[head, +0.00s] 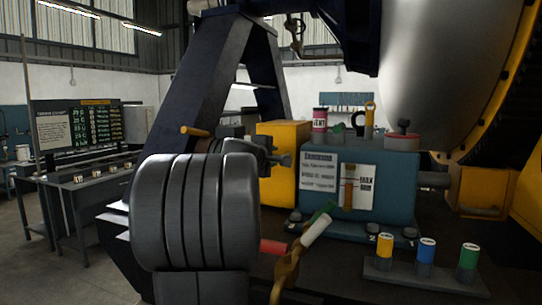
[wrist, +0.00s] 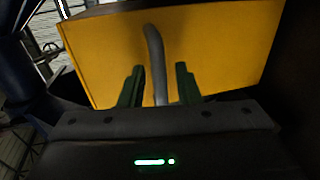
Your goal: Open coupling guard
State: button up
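The coupling guard appears to be the yellow box (head: 278,190) left of the blue-grey housing in the head view. In the wrist view its yellow face (wrist: 215,50) fills the upper part, with a curved grey handle (wrist: 153,50) running down the middle. My gripper (wrist: 158,84) is open, with its two green fingers on either side of the handle. Gaps show between the handle and both fingers. The handle's lower end is hidden behind the gripper body. In the head view my large dark arm link hides part of the area left of the box.
The blue-grey housing (head: 345,215) bears labels, with a pink can (head: 319,120) and a padlock on top. A rack with yellow, blue and green cylinders (head: 425,275) lies front right. A large metal drum (head: 445,70) stands behind. A bench (head: 85,185) stands at left.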

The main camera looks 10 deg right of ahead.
grip_shut()
jog(key=shift+r, duration=0.1)
